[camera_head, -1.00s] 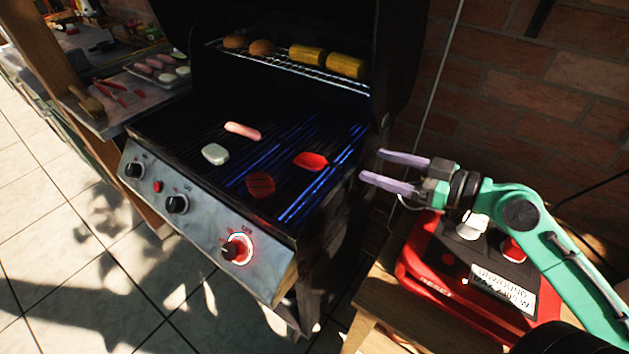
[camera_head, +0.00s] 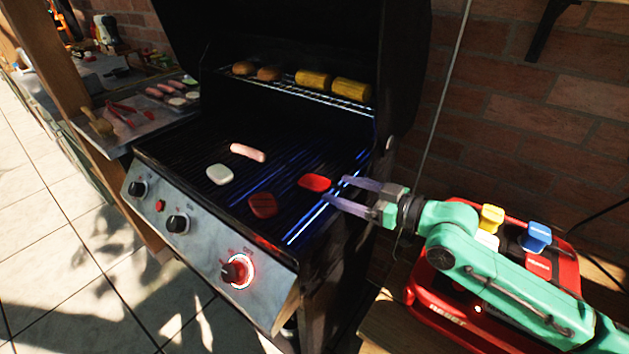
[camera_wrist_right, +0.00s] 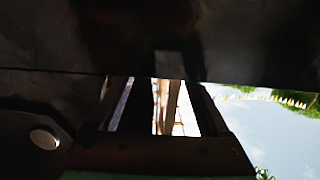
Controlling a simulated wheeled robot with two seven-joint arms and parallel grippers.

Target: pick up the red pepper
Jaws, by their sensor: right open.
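The red pepper (camera_head: 314,181) lies on the right part of the grill grate (camera_head: 195,152) in the head view. It is bright red and flat. My right gripper (camera_head: 335,190) is open and empty; its two purple fingers point left, with their tips close to the right side of the pepper. I cannot tell whether they touch it or hover above the grate. The right wrist view is dark and does not show the pepper clearly. My left gripper is not in view.
A dark red patty (camera_head: 262,205), a white piece (camera_head: 220,174) and a sausage (camera_head: 247,152) lie on the grate. Corn (camera_head: 351,89) and buns (camera_head: 270,73) sit on the upper rack. The raised lid stands behind. A red case (camera_head: 440,305) lies under my right arm.

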